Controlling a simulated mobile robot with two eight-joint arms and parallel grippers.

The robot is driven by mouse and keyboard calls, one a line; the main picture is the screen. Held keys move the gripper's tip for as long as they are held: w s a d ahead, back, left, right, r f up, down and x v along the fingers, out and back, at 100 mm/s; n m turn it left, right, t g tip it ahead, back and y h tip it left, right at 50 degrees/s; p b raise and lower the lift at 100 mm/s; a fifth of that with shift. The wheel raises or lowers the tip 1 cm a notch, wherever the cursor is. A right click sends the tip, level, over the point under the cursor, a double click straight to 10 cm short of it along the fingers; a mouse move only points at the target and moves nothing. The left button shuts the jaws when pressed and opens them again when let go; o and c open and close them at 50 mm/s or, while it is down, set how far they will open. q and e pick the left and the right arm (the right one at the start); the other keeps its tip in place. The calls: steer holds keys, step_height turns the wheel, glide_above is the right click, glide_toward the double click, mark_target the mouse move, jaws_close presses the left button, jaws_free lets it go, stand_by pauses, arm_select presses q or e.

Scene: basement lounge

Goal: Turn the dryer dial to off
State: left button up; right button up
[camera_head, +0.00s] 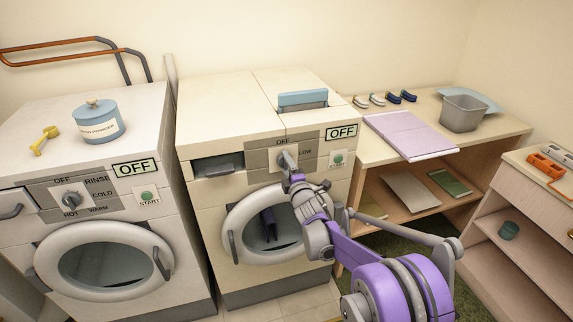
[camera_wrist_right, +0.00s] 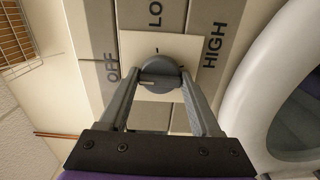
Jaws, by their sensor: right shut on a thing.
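The dryer (camera_head: 236,135) is the cream machine in the middle of the head view. Its grey dial (camera_head: 284,159) sits on a front panel marked OFF and LOW. In the right wrist view the dial (camera_wrist_right: 158,75) is round, with OFF at left, LOW above and HIGH at right. A pale line on the dial points left, toward the OFF side. My right gripper (camera_head: 287,169) is at the dial, and in the wrist view its two fingers (camera_wrist_right: 158,82) are closed on the dial's sides. A display (camera_head: 342,132) on the dryer reads OFF. My left gripper is out of view.
A washer (camera_head: 99,180) with its own dial (camera_head: 72,200) stands at the left, holding a blue tin (camera_head: 98,122) and a yellow scoop (camera_head: 44,138). A wooden table (camera_head: 480,131) with a purple folded cloth (camera_head: 410,134) and a grey bin (camera_head: 463,112) is at the right.

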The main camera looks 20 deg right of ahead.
steer(key=shift+n, duration=0.3)
steer(key=o, duration=1.4)
steer(key=shift+c, duration=0.2)
steer(key=shift+s, duration=0.1)
steer(key=s, duration=1)
steer(key=shift+s+d+b, duration=0.2)
steer(key=shift+s+b, duration=0.15)
steer(key=shift+b, duration=0.1)
